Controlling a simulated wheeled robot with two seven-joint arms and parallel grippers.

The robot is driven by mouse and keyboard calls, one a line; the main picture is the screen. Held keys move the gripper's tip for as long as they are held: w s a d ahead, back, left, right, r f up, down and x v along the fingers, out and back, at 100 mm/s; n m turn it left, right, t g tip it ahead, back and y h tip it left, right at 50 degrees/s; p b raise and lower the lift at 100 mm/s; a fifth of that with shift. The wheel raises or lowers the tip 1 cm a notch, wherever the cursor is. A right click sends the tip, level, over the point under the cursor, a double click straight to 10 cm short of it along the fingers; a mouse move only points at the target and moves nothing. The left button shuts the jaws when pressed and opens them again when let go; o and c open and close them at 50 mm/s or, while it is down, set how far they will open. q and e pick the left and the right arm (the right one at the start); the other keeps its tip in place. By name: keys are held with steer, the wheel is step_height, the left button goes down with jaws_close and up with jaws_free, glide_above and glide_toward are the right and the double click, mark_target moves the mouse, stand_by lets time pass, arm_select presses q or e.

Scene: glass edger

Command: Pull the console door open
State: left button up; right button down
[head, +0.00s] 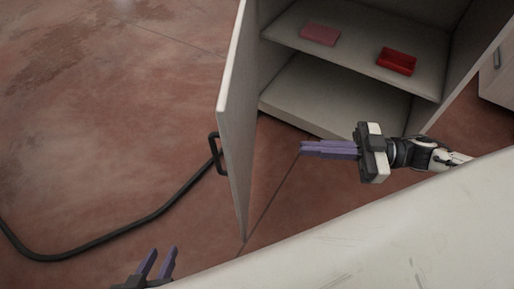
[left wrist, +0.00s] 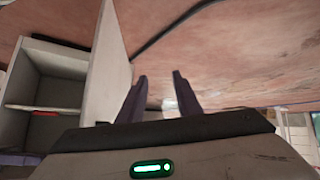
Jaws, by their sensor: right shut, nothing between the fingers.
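The console door (head: 238,120) stands swung wide open, at the left side of the console cabinet (head: 345,85). Its black handle (head: 215,153) is on the door's left face. The door also shows in the left wrist view (left wrist: 108,70), with the open cabinet (left wrist: 50,80) to its left. My right gripper (head: 302,149) is shut and empty, in front of the cabinet opening and to the right of the door, apart from it. My left gripper (head: 160,262) is open and empty at the bottom, below and left of the door; its fingers show in the left wrist view (left wrist: 160,100).
A red tray (head: 397,61) and a flat pinkish-red item (head: 320,34) lie on the cabinet's upper shelf. A black hose (head: 120,233) curves across the reddish floor left of the door. A pale surface (head: 380,235) fills the lower right.

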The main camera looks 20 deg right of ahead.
mark_target(240, 145)
arm_select(q)
steer(key=shift+w+d+f+b, duration=0.1)
steer(key=shift+f+b, duration=0.15)
steer(key=shift+b, duration=0.6)
arm_select(e)
steer(key=x, duration=1.2)
steer(key=shift+w+a, duration=0.1)
steer(key=shift+a, duration=0.05)
